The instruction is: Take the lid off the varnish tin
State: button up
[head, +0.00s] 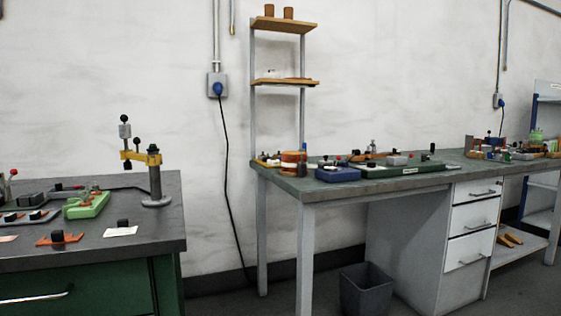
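No tin can be made out for certain as the varnish tin at this distance. A round orange-brown container (293,162) with a paler band stands near the left end of the far green-topped bench (385,184). Two small brown cylinders (269,11) stand on the top shelf above that bench. Whether any of these has a lid is too small to tell. My gripper is not in view.
A dark-topped workbench (150,222) with a yellow-headed post stand (155,185) is at left. A blue box (338,174) sits on the far bench. A grey bin (366,290) stands on the floor below. Some floor shows between the benches.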

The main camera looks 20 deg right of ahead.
aim_at(326, 158)
jog(key=u, duration=0.15)
jog(key=i, duration=0.65)
jog(key=z, duration=0.7)
jog(key=i, duration=0.6)
jog(key=z, duration=0.7)
